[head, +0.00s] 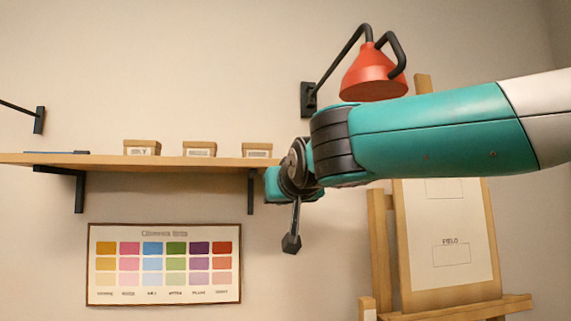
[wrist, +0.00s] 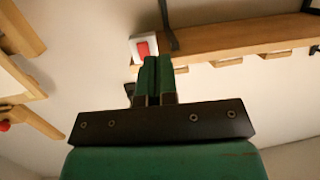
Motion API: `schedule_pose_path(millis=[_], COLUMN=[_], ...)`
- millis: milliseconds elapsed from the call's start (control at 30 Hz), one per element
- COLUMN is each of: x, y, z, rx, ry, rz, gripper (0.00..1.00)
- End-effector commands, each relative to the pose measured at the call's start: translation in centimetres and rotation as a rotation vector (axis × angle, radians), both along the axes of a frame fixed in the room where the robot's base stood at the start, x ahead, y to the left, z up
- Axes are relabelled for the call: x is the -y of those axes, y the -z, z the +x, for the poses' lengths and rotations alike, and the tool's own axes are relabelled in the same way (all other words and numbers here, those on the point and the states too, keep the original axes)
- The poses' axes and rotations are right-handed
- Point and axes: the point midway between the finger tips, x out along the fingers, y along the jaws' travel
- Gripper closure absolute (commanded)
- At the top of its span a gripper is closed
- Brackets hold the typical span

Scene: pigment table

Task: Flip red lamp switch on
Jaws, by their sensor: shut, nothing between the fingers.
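The red lamp (head: 373,75) hangs from a black wall arm at the upper right of the head view; I see no clear glow from it. In the wrist view, a red rocker switch (wrist: 143,47) sits on a white plate (wrist: 134,45) just beyond my fingertips, slightly to their left. My gripper (wrist: 157,60) is shut and empty, its two green fingers side by side. The fingertips overlap the plate's lower edge in the picture; I cannot tell whether they touch it. In the head view the switch is hidden, probably behind my arm. Which way the rocker is tilted is unclear.
A wooden shelf (head: 100,160) with several small labelled boxes (head: 200,149) runs along the wall, its black bracket (wrist: 167,25) close beside the switch. A colour chart (head: 164,229) hangs below. An easel (head: 380,250) stands at right behind my arm.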

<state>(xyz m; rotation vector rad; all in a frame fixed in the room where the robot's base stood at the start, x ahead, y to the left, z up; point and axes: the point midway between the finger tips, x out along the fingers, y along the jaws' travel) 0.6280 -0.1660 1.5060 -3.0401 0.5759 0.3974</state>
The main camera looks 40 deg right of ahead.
Motion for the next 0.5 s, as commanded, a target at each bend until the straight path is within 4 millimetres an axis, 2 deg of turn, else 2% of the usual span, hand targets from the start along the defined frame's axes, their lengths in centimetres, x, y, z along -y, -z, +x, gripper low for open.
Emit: schedule_pose_path(millis=[33,167,500], x=[1.0,2.6,3.0], y=[-2.3,-4.7,-5.1], z=[-0.2,-0.6,-0.8], rx=[0.040,0.104,0.118], ry=[0.038,0.102,0.118], rz=[-0.007,-0.022,-0.025], gripper=[1.00,1.00,1.00])
